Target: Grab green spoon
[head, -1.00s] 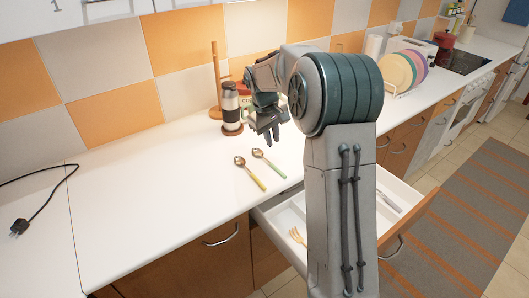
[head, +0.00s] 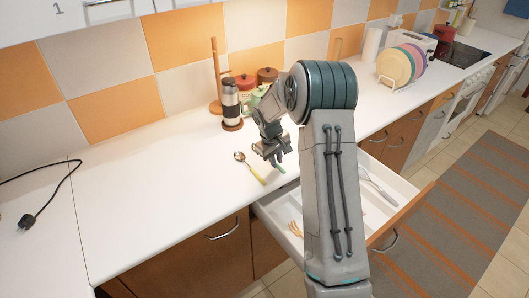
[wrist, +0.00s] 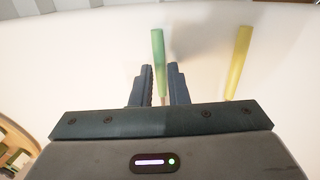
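The green spoon lies on the white counter; its green handle (wrist: 158,60) runs between the two fingers of my gripper (wrist: 159,88) in the wrist view. The fingers stand apart on either side of the handle, with a gap to each. The spoon's bowl is hidden behind the gripper body. In the head view my gripper (head: 272,158) is over the spoon, and only the green handle end (head: 280,169) shows. The yellow-handled spoon (head: 251,169) lies just to the left; its handle also shows in the wrist view (wrist: 238,62), to the right.
An open drawer (head: 408,190) with cutlery stands below the counter edge, close to the gripper. A dish rack with plates (head: 395,66) is at the right.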

